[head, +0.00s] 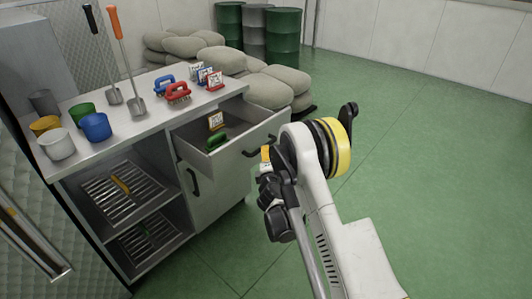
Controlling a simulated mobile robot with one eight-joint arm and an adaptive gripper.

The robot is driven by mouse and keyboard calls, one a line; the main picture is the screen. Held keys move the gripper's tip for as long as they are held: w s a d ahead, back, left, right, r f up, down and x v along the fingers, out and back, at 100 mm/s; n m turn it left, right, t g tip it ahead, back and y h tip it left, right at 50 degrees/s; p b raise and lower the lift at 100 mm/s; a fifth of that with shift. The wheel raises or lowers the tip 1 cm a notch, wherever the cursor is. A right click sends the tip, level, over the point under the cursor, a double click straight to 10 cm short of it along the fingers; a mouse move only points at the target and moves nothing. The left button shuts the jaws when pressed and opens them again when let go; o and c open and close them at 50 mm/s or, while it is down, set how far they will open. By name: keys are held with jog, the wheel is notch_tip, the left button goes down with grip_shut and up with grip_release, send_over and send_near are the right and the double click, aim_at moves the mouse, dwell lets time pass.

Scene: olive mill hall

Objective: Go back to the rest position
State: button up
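My arm reaches up from the bottom right and bends in front of the cabinet. The dark parts at its end, around my gripper (272,190), overlap the front of the open drawer in the picture. The fingers are too small and too covered by my own links to tell whether they are open or shut. I cannot make out any object held there.
A metal cabinet (205,200) carries cups, two scrapers, brushes and labels on its worktop (140,120). Its drawer (230,150) stands open, with a green brush (217,140) and a label card (215,120) inside. Sacks (270,88) and drums (283,35) stand behind. Green floor (440,150) is clear at right.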

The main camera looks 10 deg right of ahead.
dwell(0.4)
jog(key=s+d+r+m+g+h, duration=0.1)
jog(key=s+d+r+m, duration=0.15)
jog(key=r, duration=0.35)
jog(key=s+d+r+m+g, duration=0.1)
jog(key=r+m, duration=0.2)
jog(key=r, duration=0.3)
jog(key=s+r+m+g, duration=0.3)
jog(key=s+r+m, duration=0.2)
jog(key=s+r, duration=0.5)
jog(key=s+a+f+m+g+y, duration=0.1)
jog(key=s+a+m+g+y, duration=0.1)
jog(key=s, duration=1.4)
jog(key=s+a+f+m+g+y, duration=0.1)
jog(key=s+m, duration=0.4)
jog(key=s, duration=1)
jog(key=shift+s+a+f+g+y, duration=0.4)
jog(key=shift+a+f+g, duration=0.2)
jog(key=shift+f, duration=0.2)
jog(key=shift+w, duration=0.1)
